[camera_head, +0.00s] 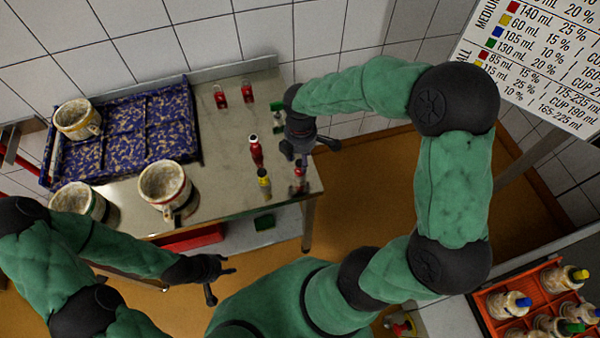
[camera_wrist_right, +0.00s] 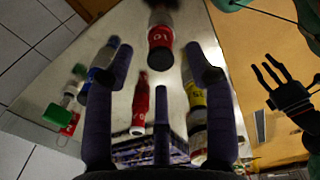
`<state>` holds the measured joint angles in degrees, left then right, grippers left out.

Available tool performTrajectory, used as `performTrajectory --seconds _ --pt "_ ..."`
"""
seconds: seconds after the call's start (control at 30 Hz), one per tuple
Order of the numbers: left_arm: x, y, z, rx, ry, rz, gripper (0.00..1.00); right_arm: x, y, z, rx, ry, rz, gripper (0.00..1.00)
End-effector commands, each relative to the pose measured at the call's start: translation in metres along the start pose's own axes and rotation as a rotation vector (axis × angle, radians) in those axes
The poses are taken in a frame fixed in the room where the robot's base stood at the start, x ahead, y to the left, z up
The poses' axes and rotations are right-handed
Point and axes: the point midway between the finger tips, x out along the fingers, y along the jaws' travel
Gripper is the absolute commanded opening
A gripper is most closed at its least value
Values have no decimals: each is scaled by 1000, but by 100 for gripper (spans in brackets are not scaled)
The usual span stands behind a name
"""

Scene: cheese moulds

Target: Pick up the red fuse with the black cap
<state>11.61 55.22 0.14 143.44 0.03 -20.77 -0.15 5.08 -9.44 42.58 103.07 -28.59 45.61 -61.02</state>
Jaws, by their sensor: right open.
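A red and white fuse with a black end (camera_wrist_right: 160,40) stands between and just beyond my right fingertips in the right wrist view. It appears to be the red fuse (camera_head: 299,181) by the table's right edge in the head view. My right gripper (camera_head: 301,143) is open and empty above the table's right side; its spread fingers also show in the wrist view (camera_wrist_right: 160,70). My left gripper (camera_head: 222,274) is open and empty in front of the table, low and away from the fuses.
A blue one (camera_wrist_right: 103,62) shows in the wrist view. Mugs (camera_head: 165,186) and a speckled tray (camera_head: 48,150) are at left.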

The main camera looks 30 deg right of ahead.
Motion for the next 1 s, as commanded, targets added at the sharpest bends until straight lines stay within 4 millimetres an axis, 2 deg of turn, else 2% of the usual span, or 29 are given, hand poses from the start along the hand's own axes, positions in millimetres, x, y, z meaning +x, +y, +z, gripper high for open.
performTrajectory --seconds 0.03,0.2,0.47,0.67,1.0 --pt "5 -2 0 0 0 0 40 11 -1 -1 -1 -1 -4 55" --pt "11 -4 0 0 0 0 40 33 -1 -1 0 0 -3 55" --pt "10 -4 0 0 0 0 40 35 0 -1 0 1 0 55" --pt "10 -4 0 0 0 0 40 35 0 -1 0 1 -1 1" --pt "10 -4 0 0 0 0 40 34 0 -1 0 0 -1 0"
